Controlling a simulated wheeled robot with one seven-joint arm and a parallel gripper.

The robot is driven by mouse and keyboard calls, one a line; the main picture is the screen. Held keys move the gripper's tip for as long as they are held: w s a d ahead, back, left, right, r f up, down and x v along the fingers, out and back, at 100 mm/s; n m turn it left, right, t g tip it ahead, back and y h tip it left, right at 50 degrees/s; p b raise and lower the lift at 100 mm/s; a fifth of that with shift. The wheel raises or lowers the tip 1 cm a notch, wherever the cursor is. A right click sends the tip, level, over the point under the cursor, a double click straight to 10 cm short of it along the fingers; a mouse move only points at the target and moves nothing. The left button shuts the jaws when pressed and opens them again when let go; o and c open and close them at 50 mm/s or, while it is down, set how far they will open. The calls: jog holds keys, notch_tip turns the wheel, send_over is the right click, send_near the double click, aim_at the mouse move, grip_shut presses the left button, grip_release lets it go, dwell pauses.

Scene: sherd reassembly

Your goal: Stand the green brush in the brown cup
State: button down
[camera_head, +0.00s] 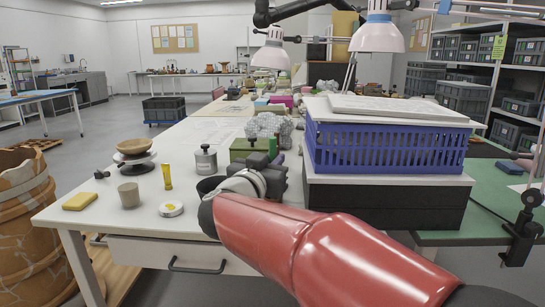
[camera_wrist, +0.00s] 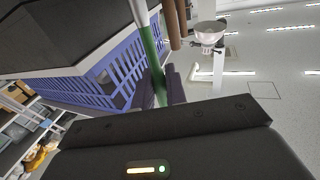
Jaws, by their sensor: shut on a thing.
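A grey-brown cup (camera_head: 129,196), the closest match to the brown cup, stands upright near the table's front left. Its inside is not clear. My gripper (camera_head: 268,172) is over the table to the right of that cup, well apart from it, and partly hidden behind my red arm. In the wrist view my gripper (camera_wrist: 167,88) is shut on the green brush (camera_wrist: 151,58), a slim stick with a green part at the fingers and a pale part further out.
A dark pot (camera_head: 209,186) is partly behind my arm. A blue crate (camera_head: 388,148) stands close on the right.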

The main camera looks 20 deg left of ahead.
jog(key=shift+f+b, duration=0.85)
jog(key=shift+f, duration=1.2)
jog(key=c, duration=1.3)
grip_release()
jog(key=shift+c, duration=0.2)
jog(key=s, duration=0.7)
jog(key=shift+s+a+f, duration=0.25)
jog(key=shift+s+a, duration=0.05)
jog(key=shift+s, duration=0.1)
jog(key=shift+s, duration=0.1)
